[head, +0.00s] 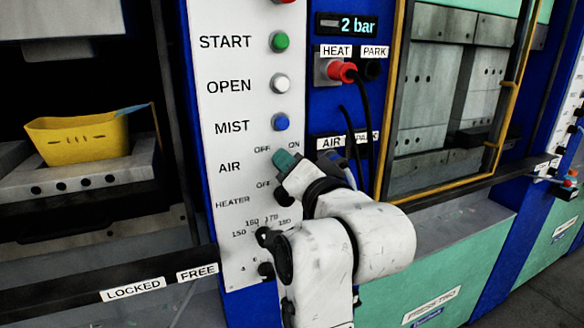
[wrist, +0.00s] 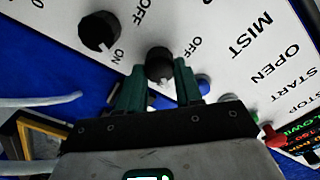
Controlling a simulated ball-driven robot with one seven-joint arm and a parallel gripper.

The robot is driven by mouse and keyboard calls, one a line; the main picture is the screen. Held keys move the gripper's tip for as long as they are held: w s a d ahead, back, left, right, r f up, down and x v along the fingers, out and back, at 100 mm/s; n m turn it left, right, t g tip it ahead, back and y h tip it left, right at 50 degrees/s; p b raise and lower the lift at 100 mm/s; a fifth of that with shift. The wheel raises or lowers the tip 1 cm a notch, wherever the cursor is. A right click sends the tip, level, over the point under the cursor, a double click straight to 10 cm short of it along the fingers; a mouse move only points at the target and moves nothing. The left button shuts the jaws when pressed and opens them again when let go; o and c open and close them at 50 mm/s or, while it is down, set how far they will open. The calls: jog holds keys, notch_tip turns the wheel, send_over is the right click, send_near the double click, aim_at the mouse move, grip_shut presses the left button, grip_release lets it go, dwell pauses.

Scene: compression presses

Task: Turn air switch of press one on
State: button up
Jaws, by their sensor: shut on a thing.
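The air switch is a black round knob (wrist: 159,62) on the white control panel (head: 232,110). In the head view my gripper (head: 285,160) covers it, beside the AIR label, with OFF and ON printed just above. In the wrist view my gripper (wrist: 159,84) has its green fingers on both sides of the knob, shut on it. A pale mark on the knob's lower edge points down in the picture, away from the OFF label at upper right. The ON label by this knob is hidden in the wrist view.
The heater knob (wrist: 100,32) is close by. The blue MIST button (head: 281,121), white OPEN button (head: 280,83) and green START button (head: 279,41) sit above. A red heat plug (head: 342,71) with a black cable hangs to the right. A yellow basket (head: 78,138) stands in the left press.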

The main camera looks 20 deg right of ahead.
jog(key=shift+f, duration=0.1)
jog(key=o, duration=1)
jog(key=shift+s+p, duration=2.65)
jog(key=shift+s, duration=2.75)
